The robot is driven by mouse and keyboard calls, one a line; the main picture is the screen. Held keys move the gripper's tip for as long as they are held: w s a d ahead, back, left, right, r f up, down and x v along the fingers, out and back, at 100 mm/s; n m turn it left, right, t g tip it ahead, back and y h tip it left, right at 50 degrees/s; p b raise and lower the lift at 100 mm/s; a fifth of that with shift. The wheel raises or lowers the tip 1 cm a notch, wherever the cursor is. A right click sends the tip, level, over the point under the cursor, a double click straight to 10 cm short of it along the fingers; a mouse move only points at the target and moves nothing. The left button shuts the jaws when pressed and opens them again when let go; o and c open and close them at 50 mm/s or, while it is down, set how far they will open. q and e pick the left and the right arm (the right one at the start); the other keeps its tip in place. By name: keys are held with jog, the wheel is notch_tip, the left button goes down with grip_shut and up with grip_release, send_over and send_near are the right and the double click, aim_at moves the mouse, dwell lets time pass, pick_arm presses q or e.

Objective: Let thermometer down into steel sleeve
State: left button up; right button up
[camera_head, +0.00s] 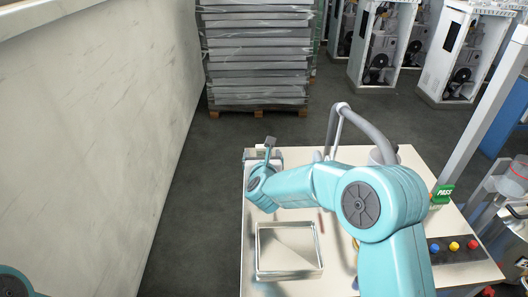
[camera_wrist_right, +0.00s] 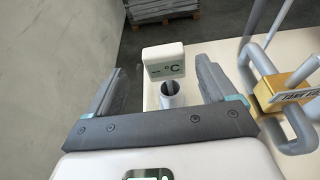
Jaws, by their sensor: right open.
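A white box with a "-- °C" display (camera_wrist_right: 165,60) stands between the fingers of my right gripper in the right wrist view; I cannot tell whether it is the thermometer's head or a fixed readout. Just nearer, a round grey metal tube (camera_wrist_right: 171,97), which looks like the steel sleeve, shows a dark open top. No thermometer stem can be made out in it. My right gripper (camera_wrist_right: 160,70) is open, its fingers apart on both sides of the box. In the head view it is at the table's far left corner, mostly hidden by my arm. My left gripper is out of view.
The pale table (camera_head: 340,280) carries an open metal-rimmed tray (camera_head: 257,250), a green PASS sign (camera_head: 444,194) and coloured buttons (camera_head: 455,246). A yellow labelled block (camera_wrist_right: 287,82) with grey bars is close right of my right gripper. A wall (camera_head: 90,140) stands left.

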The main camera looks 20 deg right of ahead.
aim_at(264, 152)
jog(key=p+x, duration=0.1)
jog(key=x, duration=0.1)
jog(key=p+x, duration=0.1)
jog(key=x, duration=0.1)
jog(key=shift+w+d+f, duration=0.1)
jog(key=shift+w+d, duration=0.1)
jog(key=shift+d, duration=0.25)
jog(key=shift+w+f, duration=0.25)
jog(key=shift+w, duration=0.05)
jog(key=shift+s+r, duration=0.15)
jog(key=c, duration=1.1)
jog(key=shift+o, duration=0.2)
